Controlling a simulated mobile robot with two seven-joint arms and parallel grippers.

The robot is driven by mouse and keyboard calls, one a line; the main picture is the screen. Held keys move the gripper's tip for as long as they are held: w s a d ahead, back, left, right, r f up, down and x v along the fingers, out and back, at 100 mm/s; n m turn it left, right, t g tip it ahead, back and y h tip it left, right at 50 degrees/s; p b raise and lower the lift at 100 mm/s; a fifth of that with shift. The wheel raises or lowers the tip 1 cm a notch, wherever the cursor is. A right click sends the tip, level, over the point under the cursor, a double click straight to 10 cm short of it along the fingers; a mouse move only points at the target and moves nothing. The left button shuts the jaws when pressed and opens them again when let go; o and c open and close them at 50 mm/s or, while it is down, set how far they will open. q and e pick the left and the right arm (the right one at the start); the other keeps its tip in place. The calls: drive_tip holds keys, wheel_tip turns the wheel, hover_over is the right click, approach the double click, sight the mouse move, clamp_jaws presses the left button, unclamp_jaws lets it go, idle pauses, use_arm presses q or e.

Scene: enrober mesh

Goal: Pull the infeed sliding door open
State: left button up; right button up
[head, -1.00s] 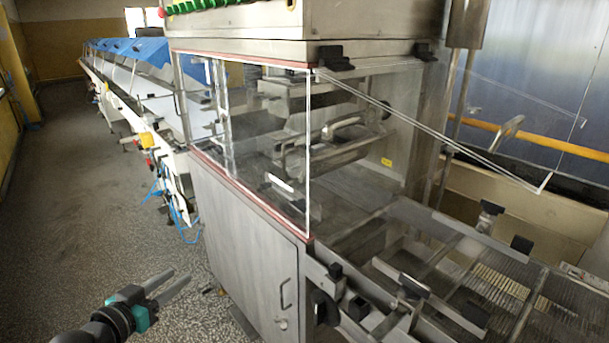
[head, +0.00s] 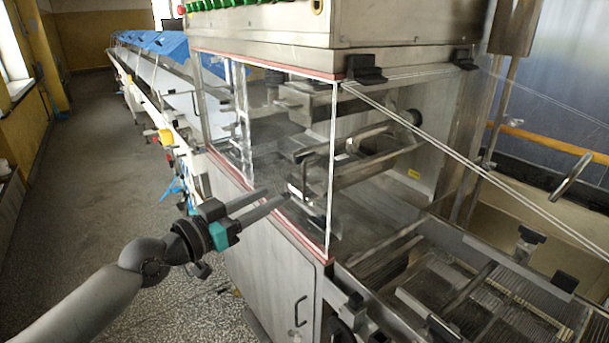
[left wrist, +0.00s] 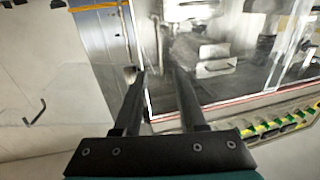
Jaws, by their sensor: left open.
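The infeed sliding door is a clear panel (head: 283,150) in the side of the steel enrober, with red-edged rails above and below. A short white bar (head: 297,192), which looks like its handle, shows low on the panel. My left gripper (head: 276,196) is open and empty, level with the panel's lower part, its fingers pointing at the bar. In the head view the fingertips look close to the bar; I cannot tell whether they touch. The left wrist view shows the open fingers (left wrist: 158,72) in front of clear panelling (left wrist: 225,80). My right gripper is out of view.
A steel cabinet (head: 262,265) with a handle (head: 300,310) stands below the door. A mesh conveyor (head: 480,305) lies to the right, under a tilted clear cover. A long white conveyor line (head: 150,92) runs behind. The speckled floor (head: 95,170) at left is clear.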

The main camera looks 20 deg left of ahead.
sight(303, 180)
use_arm(q)
drive_tip(key=p+x, duration=0.1)
drive_tip(key=x, duration=1)
clamp_jaws()
idle(1.3)
